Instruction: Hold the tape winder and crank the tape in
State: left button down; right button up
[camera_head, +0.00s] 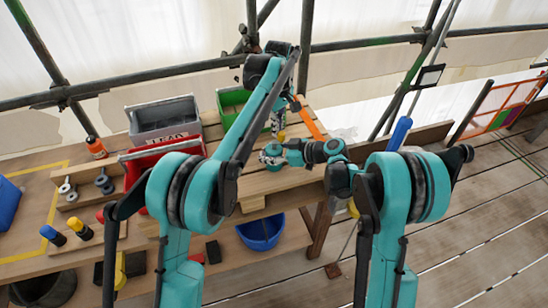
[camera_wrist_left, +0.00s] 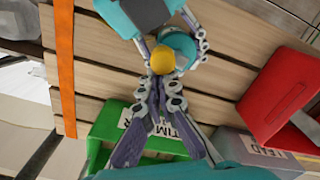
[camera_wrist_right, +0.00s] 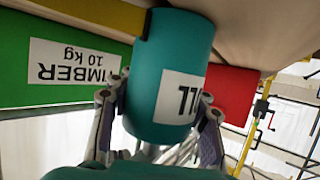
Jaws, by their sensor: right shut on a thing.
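The tape winder is a teal drum (camera_wrist_right: 172,75) with a white label, partly read as "LL". My right gripper (camera_wrist_right: 160,110) is shut on it, one finger on each side. In the head view the drum (camera_head: 271,155) is above the wooden table, at the tip of my right gripper (camera_head: 285,151). A yellow knob (camera_wrist_left: 160,60) shows in front of the teal drum (camera_wrist_left: 183,47) in the left wrist view. My left gripper (camera_wrist_left: 164,78) points at the knob with its fingertips close together beside it. Whether they touch it is hidden. A flat orange strip (camera_wrist_left: 65,70) lies alongside.
A green bin (camera_head: 232,98), a grey bin labelled LEAD (camera_head: 165,117) and a red bin (camera_head: 165,150) stand at the back and left. The green bin also shows near my left fingers (camera_wrist_left: 105,130). A blue bowl (camera_head: 261,232) sits below the tabletop.

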aim_at(269, 154)
pick_arm(q)
jog(key=shift+s+d, duration=0.35)
jog(key=shift+d, duration=0.2)
jog(key=shift+s+d, duration=0.25)
jog(key=shift+s, duration=0.35)
dwell(0.9)
jog(key=shift+s+a, duration=0.25)
jog(key=shift+s, duration=0.75)
dwell(1.0)
jog(key=shift+s+a, duration=0.2)
jog(key=shift+s, duration=0.1)
jog(key=shift+s+a, duration=0.3)
jog(key=shift+a, duration=0.35)
dwell(0.8)
jog(key=shift+a, duration=0.7)
dwell(0.7)
jog(key=shift+w+a, duration=0.2)
jog(key=shift+a, duration=0.15)
dwell(0.5)
